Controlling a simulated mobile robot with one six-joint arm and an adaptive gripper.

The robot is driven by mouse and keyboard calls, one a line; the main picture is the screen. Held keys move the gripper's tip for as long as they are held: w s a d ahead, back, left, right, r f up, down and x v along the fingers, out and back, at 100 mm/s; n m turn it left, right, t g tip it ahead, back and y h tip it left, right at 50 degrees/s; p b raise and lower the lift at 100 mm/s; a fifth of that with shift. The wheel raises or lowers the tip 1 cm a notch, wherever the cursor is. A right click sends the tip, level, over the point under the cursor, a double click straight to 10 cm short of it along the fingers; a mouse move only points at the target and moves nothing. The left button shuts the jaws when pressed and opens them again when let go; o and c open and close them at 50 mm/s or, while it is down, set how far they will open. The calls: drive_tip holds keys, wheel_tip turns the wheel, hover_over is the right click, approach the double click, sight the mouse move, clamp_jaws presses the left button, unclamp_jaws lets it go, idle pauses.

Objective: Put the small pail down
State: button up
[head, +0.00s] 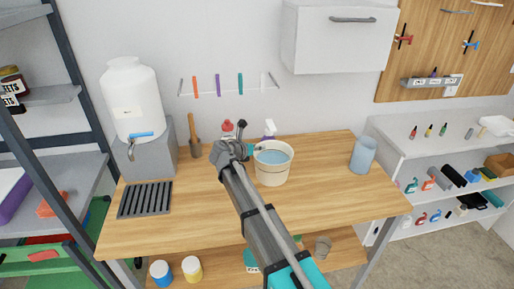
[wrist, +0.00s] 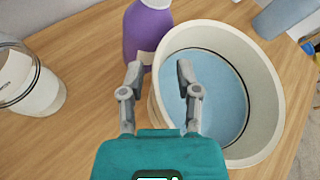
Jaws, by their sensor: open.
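The small pail (head: 271,178) is cream-coloured with a blue inside and stands upright on the wooden bench (head: 330,190). It also fills the right half of the wrist view (wrist: 268,85). My gripper (wrist: 160,70) is open at the pail's left side. In the wrist view one finger shows outside the pail and the other over its opening, with the rim between them. I cannot tell whether either finger touches the wall. In the head view my gripper (head: 243,140) is just left of the pail, and my arm hides some of the bench.
A purple bottle (wrist: 147,32) stands close behind the pail. A clear container (wrist: 32,92) is on the left. A blue cup (head: 363,155) stands at the right, and a dark grate (head: 145,199) and white dispenser (head: 132,98) at the left. Bench right of the pail is clear.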

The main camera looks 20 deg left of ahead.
drive_tip(key=p+v, duration=0.4)
drive_tip(key=v, duration=0.8)
drive_tip(key=shift+p, duration=0.3)
idle(1.2)
